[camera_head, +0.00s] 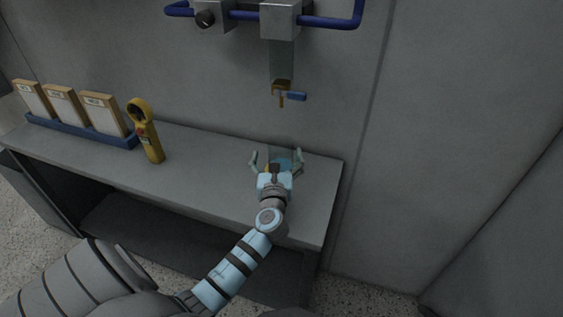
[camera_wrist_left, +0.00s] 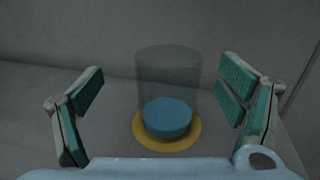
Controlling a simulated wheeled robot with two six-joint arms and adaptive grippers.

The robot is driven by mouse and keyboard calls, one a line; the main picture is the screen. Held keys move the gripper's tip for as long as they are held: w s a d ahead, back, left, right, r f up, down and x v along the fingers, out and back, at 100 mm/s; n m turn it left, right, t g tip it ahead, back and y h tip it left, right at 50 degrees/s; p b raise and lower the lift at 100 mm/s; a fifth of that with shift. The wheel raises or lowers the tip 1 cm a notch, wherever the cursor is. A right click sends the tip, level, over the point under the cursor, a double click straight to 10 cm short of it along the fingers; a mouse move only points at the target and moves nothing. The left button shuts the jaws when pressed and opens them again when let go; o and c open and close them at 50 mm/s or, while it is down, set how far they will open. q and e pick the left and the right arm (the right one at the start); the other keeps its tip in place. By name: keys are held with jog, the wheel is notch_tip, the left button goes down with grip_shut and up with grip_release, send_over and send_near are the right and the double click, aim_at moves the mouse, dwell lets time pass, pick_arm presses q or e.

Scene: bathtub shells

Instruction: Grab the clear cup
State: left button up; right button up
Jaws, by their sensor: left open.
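The clear cup (camera_wrist_left: 168,75) is a see-through cylinder standing upright in the left wrist view, with a blue disc (camera_wrist_left: 167,118) at its bottom and a yellow ring (camera_wrist_left: 185,138) around the base. In the head view the cup (camera_head: 285,153) is faint and partly hidden behind my left gripper (camera_head: 276,161). My left gripper is open, with its fingers spread on either side of the cup and visible gaps between the pads and the cup in the left wrist view (camera_wrist_left: 163,100). My right gripper is not in view.
The cup stands near the right end of a grey bench (camera_head: 205,182). A yellow handheld device (camera_head: 150,143) and a blue rack (camera_head: 75,127) with three boxes stand to the left. A wall-mounted clear tube (camera_head: 282,60) with a blue-handled tap (camera_head: 291,96) hangs above, below blue piping (camera_head: 330,22).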

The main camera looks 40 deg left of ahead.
aim_at(281, 137)
pick_arm(q)
jog(key=x, duration=0.1)
jog(key=b+x, duration=0.1)
jog(key=x, duration=0.1)
jog(key=d+x, duration=0.1)
jog(key=shift+w+a+f, duration=0.15)
jog(key=shift+w+a, duration=0.1)
jog(key=shift+w, duration=0.4)
jog(key=shift+w+a, duration=0.25)
jog(key=shift+a, duration=0.05)
jog(key=shift+s, duration=0.1)
jog(key=c, duration=1.3)
